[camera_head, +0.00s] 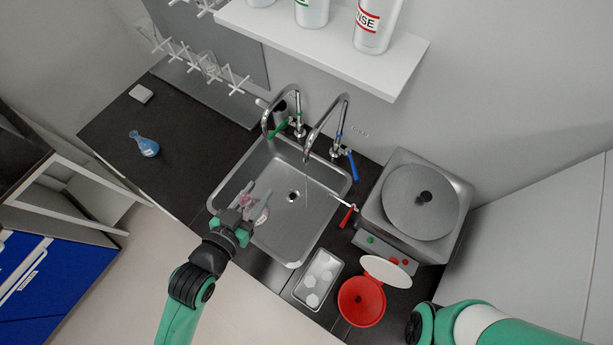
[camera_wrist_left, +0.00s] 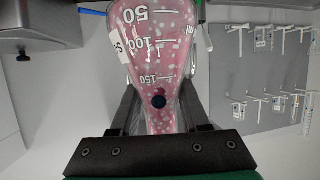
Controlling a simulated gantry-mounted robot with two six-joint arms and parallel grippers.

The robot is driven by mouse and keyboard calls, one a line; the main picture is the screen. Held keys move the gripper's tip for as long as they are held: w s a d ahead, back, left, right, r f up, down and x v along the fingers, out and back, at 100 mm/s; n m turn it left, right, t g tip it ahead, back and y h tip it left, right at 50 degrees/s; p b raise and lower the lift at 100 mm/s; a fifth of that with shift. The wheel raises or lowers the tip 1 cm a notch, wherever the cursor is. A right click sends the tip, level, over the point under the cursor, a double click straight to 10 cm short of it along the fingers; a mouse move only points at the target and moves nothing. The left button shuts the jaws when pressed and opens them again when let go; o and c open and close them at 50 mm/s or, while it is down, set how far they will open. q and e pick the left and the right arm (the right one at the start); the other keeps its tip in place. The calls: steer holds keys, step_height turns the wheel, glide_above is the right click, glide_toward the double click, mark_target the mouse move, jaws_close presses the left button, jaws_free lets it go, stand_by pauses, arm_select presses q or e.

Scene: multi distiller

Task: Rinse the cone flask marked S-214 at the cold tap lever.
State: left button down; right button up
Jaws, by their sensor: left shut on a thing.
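My left gripper (camera_head: 254,203) is shut on a cone flask (camera_head: 246,199) and holds it over the left side of the steel sink (camera_head: 284,240). In the left wrist view the flask (camera_wrist_left: 155,45) is clear glass with pink, speckled contents and volume marks. A white label (camera_wrist_left: 120,45) is partly cut off; its full mark is not readable. The blue lever (camera_head: 353,166) is on the right-hand tap (camera_head: 325,127) behind the sink. A thin pale line, seemingly water, falls from that tap's spout. My right gripper is out of view; only part of that arm shows.
A green-levered tap (camera_head: 277,114) stands left of the blue-levered one. A red lever (camera_head: 347,216) is at the sink's right.

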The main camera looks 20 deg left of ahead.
mark_target(243, 211)
arm_select(q)
steer(key=shift+s, duration=0.1)
steer(key=s, duration=0.4)
steer(key=s+a, duration=0.1)
steer(key=s, duration=0.1)
steer(key=shift+s+a, duration=0.1)
steer(key=shift+s, duration=0.3)
steer(key=shift+w+r, duration=0.1)
stand_by(0.4)
